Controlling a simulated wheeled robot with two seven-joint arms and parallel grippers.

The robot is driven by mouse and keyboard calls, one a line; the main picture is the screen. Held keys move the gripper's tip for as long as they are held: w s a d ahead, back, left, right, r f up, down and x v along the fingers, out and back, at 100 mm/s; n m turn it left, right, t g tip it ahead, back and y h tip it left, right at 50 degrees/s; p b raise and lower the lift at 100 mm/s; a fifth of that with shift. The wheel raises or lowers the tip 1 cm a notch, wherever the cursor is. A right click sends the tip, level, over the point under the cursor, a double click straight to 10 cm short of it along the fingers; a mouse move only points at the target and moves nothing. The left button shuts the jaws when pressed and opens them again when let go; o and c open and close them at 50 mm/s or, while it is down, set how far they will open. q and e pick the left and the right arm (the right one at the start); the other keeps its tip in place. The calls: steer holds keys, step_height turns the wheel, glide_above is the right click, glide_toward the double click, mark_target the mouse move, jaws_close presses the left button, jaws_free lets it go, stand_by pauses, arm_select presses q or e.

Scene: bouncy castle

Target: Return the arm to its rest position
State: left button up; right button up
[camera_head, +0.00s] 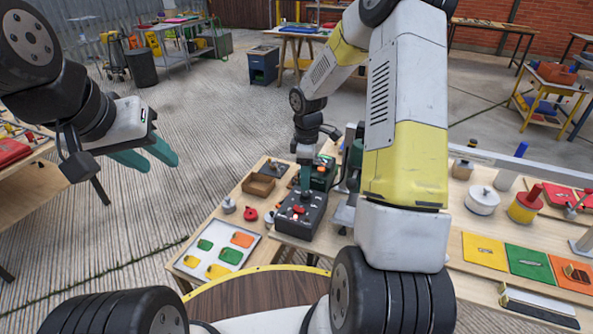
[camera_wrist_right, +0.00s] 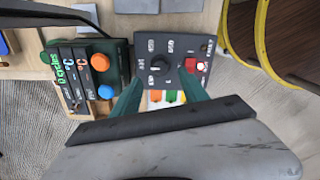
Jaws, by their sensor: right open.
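My right gripper (camera_head: 306,178) reaches down over a dark control box (camera_head: 302,215) on the wooden workbench. In the right wrist view its two green fingers (camera_wrist_right: 162,88) are apart with nothing between them. The control box (camera_wrist_right: 185,48) shows there with a black knob and a red button. Whether the fingertips touch the box I cannot tell. My left gripper (camera_head: 160,165) hangs at the left of the head view, clear of the benches, its two green fingers apart and empty.
A green device (camera_wrist_right: 112,54) with orange and blue knobs stands beside the box. A tray (camera_head: 190,262) of coloured pieces, a small wooden box (camera_head: 258,185) and a white lidded pot (camera_head: 482,202) are on the workbench. Open paved floor (camera_head: 200,130) lies beyond.

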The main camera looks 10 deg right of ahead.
steer(key=shift+r, duration=1.05)
